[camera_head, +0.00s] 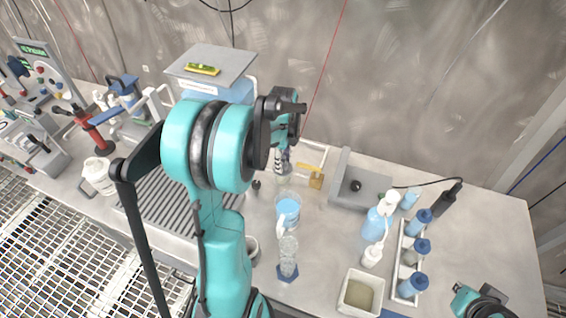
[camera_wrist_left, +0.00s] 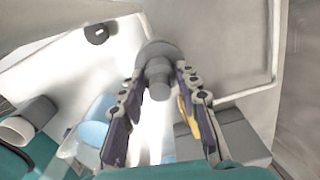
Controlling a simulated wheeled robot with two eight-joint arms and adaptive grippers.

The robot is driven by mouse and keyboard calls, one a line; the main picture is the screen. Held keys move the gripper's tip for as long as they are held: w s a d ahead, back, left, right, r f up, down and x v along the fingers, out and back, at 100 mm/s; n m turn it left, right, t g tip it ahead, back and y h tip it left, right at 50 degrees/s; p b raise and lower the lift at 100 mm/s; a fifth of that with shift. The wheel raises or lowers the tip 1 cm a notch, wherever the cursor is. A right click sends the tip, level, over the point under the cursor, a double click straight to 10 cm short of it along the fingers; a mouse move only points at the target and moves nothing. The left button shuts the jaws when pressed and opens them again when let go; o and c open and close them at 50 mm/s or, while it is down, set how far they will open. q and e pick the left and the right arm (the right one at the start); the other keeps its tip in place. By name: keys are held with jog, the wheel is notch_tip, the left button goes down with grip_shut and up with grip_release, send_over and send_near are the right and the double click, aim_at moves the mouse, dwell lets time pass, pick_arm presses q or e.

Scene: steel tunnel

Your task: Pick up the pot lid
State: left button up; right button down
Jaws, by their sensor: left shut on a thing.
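A grey round piece with a narrower knob, which looks like the pot lid (camera_wrist_left: 158,51), sits between the fingertips of my left gripper (camera_wrist_left: 160,79) in the left wrist view. The fingers are shut on its knob. In the head view my left gripper (camera_head: 283,167) points down over the middle of the bench, past my teal arm. The lid cannot be made out clearly there. A teal and black part of my right arm, with the right gripper (camera_head: 486,303), shows at the bottom right edge. Its fingers cannot be made out.
A clear beaker with blue liquid (camera_head: 288,212) and a glass cylinder (camera_head: 288,257) stand near my left gripper. A grey box (camera_head: 364,188), a wash bottle (camera_head: 375,228), a bottle rack (camera_head: 401,270) and a white tub (camera_head: 347,298) stand rightward. A ridged tray (camera_head: 160,212) lies left.

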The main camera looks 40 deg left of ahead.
aim_at(285, 164)
pick_arm(q)
jog(key=shift+r+p, duration=0.3)
jog(key=shift+r, duration=0.35)
jog(key=r+p, duration=0.1)
jog(key=r, duration=0.1)
jog(key=d+r+p, duration=0.1)
jog(key=shift+s+r, duration=0.15)
jog(key=shift+r, duration=0.2)
jog(key=s+d+r+p, duration=0.3)
jog(key=d+r, duration=0.3)
jog(key=d, duration=0.4)
jog(key=shift+d, duration=0.1)
